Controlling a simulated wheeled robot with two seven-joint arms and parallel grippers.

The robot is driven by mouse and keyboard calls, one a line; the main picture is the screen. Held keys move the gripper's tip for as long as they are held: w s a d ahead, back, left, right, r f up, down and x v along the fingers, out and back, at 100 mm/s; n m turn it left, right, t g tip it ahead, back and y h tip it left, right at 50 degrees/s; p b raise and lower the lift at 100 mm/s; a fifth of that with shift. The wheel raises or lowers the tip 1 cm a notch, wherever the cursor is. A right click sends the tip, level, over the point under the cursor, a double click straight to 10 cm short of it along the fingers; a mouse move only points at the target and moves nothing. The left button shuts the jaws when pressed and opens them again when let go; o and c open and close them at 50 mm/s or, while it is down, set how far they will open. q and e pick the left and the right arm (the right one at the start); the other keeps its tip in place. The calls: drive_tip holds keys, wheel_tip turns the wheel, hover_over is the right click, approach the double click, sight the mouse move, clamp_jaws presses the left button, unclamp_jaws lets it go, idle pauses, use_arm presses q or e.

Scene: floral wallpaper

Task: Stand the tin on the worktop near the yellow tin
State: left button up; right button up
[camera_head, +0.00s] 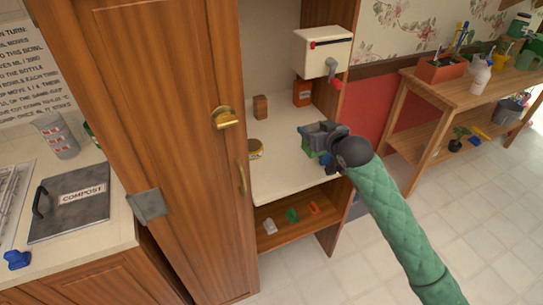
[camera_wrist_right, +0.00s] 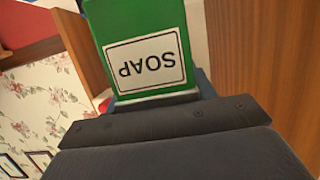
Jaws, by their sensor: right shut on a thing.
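The green tin (camera_wrist_right: 140,45) with a white SOAP label fills the upper middle of the right wrist view. Its label appears upside down there. My right gripper (camera_head: 318,138) is shut on it over the right part of the pale worktop (camera_head: 285,175). In the head view only a bit of the green tin (camera_head: 307,146) shows beside the gripper. I cannot tell whether it touches the worktop. A yellow, gold-coloured tin (camera_head: 255,149) stands on the worktop to the left, partly hidden by the cupboard door. My left gripper is not in view.
The open wooden door (camera_head: 160,110) covers the worktop's left side. A brown block (camera_head: 260,107) and an orange box (camera_head: 302,93) stand farther back. A white box with a crank (camera_head: 322,52) is at the right panel. Small coloured things lie on the shelf below (camera_head: 300,232). The worktop's middle is clear.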

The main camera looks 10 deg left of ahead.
drive_tip(key=shift+a+f, duration=0.3)
drive_tip(key=shift+f, duration=0.05)
drive_tip(key=shift+w+a+f+p, duration=0.8)
drive_tip(key=shift+a+f+p, duration=0.35)
drive_tip(key=shift+a+f, duration=0.6)
drive_tip(key=shift+w+a+f+p, duration=0.8)
drive_tip(key=shift+a+f+p, duration=0.3)
drive_tip(key=shift+a+f, duration=0.55)
drive_tip(key=shift+w+a+f+p, duration=0.8)
drive_tip(key=shift+a+f+p, duration=0.35)
drive_tip(key=shift+a+f, duration=0.6)
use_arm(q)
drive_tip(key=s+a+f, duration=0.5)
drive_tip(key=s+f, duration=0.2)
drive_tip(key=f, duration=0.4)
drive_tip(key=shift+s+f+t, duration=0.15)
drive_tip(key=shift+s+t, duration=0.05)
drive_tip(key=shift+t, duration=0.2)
use_arm(e)
drive_tip(key=shift+d+f, duration=0.2)
drive_tip(key=shift+d, duration=0.05)
drive_tip(key=shift+f, duration=0.1)
drive_tip(key=o, duration=1.1)
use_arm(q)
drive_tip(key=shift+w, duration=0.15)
